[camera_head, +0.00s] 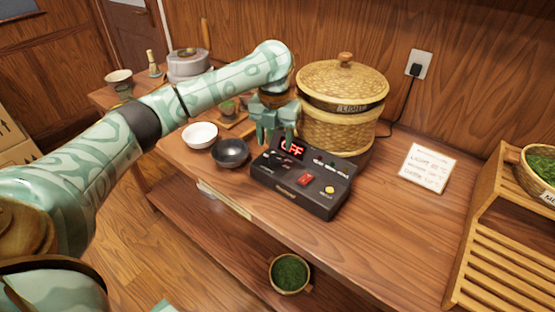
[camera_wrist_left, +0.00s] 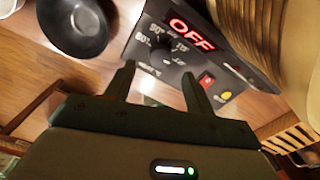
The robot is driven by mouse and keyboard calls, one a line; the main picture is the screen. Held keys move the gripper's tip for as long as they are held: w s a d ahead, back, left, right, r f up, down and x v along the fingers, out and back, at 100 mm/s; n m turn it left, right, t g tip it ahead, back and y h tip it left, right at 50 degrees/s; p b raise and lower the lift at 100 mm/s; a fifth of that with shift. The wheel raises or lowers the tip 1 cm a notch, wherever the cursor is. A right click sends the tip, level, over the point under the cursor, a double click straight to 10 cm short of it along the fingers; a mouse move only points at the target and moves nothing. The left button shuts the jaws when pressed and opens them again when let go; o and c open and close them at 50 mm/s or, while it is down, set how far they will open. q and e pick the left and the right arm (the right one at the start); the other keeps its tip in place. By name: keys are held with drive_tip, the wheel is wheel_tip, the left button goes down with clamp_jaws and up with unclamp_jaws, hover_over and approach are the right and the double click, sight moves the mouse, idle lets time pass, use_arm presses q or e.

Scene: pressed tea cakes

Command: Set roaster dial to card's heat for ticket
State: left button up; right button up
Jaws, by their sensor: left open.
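The black roaster control box (camera_head: 318,205) sits on the wooden counter. Its red display (camera_head: 292,149) reads OFF, also in the left wrist view (camera_wrist_left: 192,34). The dial (camera_wrist_left: 164,56) shows in the left wrist view, ringed by white numbers; its exact setting is unclear. My left gripper (camera_head: 277,136) is open and empty just above the box's left part. In the left wrist view its fingertips (camera_wrist_left: 158,78) point toward the dial, apart from it. The white card (camera_head: 428,168) lies at right, its lines too small to read.
A red switch (camera_head: 305,180) and yellow button (camera_head: 329,190) are on the box. A lidded basket (camera_head: 340,125) labelled LIGHT stands behind. A dark bowl (camera_head: 230,152) and white bowl (camera_head: 200,135) are left. A slatted rack (camera_head: 500,270) stands right.

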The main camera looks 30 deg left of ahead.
sight(275, 157)
use_arm(q)
wheel_tip(275, 157, down, 5)
drive_tip(key=shift+f+b, duration=0.1)
drive_tip(key=shift+b, duration=0.85)
